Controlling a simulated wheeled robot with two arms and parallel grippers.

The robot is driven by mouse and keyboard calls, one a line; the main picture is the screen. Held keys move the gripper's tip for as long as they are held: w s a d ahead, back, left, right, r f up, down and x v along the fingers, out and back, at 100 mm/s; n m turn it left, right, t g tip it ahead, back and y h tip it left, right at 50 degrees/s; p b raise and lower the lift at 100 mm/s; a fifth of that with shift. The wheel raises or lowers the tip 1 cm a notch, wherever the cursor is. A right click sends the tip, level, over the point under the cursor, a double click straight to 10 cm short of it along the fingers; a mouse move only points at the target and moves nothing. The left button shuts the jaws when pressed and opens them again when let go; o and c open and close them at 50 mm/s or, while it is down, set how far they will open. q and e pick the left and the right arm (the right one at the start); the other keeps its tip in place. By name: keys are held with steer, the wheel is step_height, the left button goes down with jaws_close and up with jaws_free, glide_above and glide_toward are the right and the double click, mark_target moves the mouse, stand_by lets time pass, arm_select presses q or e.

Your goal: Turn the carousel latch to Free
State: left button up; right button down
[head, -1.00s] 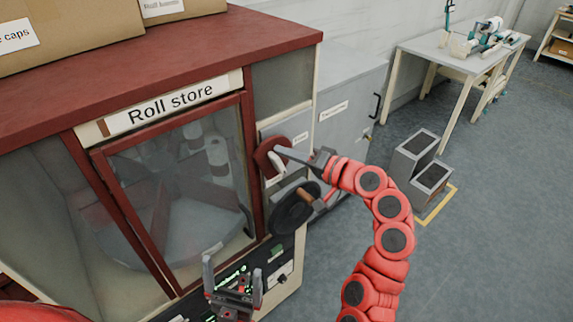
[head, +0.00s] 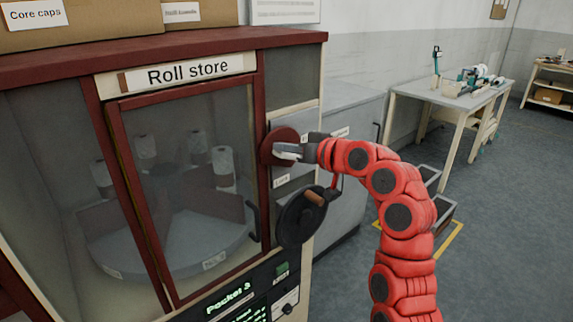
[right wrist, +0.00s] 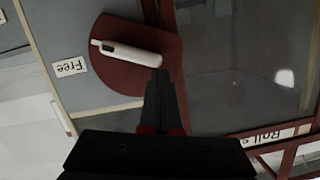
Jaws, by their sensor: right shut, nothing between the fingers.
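The carousel latch is a dark red disc (head: 275,142) with a pale bar handle (right wrist: 125,53), on the grey panel right of the Roll store door. In the right wrist view, which is upside down, the bar lies nearly level across the disc (right wrist: 120,82). Its dark-marked end points left, a little above the line of the "Free" label (right wrist: 70,68). My right gripper (head: 282,152) is shut and empty at the disc. In the right wrist view its fingertips (right wrist: 157,75) are by the bar's right end; I cannot tell if they touch. My left gripper is not in view.
A black handwheel with a brown knob (head: 302,216) sits just below the latch. The glass door (head: 190,190) is closed, with white rolls on a carousel behind it. A display (head: 235,303) reads "Pocket 3". Grey floor is open on the right.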

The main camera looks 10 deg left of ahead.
steer(key=shift+s+a+f+n+t+h+b, duration=0.15)
steer(key=shift+f+n+b, duration=0.2)
steer(key=shift+b, duration=0.45)
steer(key=shift+s+a+f+n+t+h+b, duration=0.2)
steer(key=shift+n+b, duration=0.25)
steer(key=shift+b, duration=0.35)
steer(key=shift+n+b, duration=0.5)
steer(key=shift+b, duration=0.3)
steer(key=shift+r, duration=0.15)
